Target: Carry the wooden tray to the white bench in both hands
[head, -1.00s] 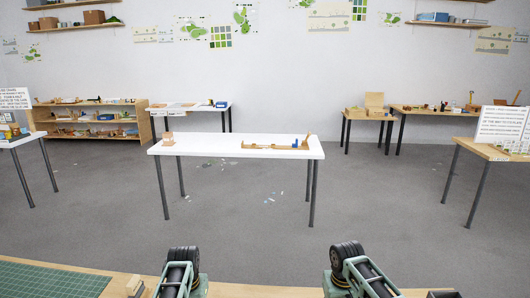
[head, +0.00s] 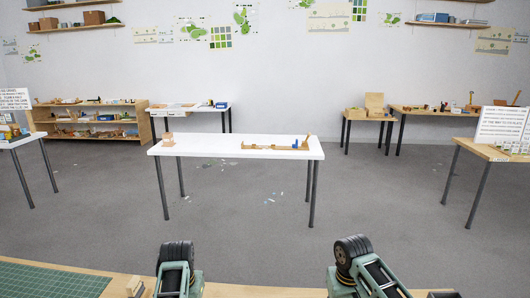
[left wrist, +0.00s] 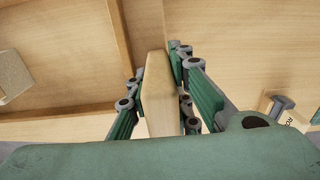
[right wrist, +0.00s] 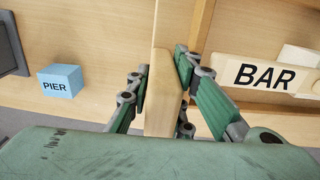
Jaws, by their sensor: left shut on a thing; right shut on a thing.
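The white bench (head: 225,148) stands across the open floor in the head view. In the left wrist view my left gripper (left wrist: 157,80) is shut on an upright wooden piece of the tray (left wrist: 158,105). In the right wrist view my right gripper (right wrist: 162,78) is shut on a similar upright piece of the tray (right wrist: 161,110). In the head view both grippers and the tray are hidden below the frame; only my arm links show. A blue block marked PIER (right wrist: 61,82) and a pale block marked BAR (right wrist: 265,75) lie either side of my right gripper.
A wooden worktop with a green cutting mat (head: 50,280) is just in front of me. On the white bench are a small wooden item (head: 168,139) at left and wooden pieces with a blue block (head: 294,143) at right. Grey floor (head: 250,240) lies clear between.

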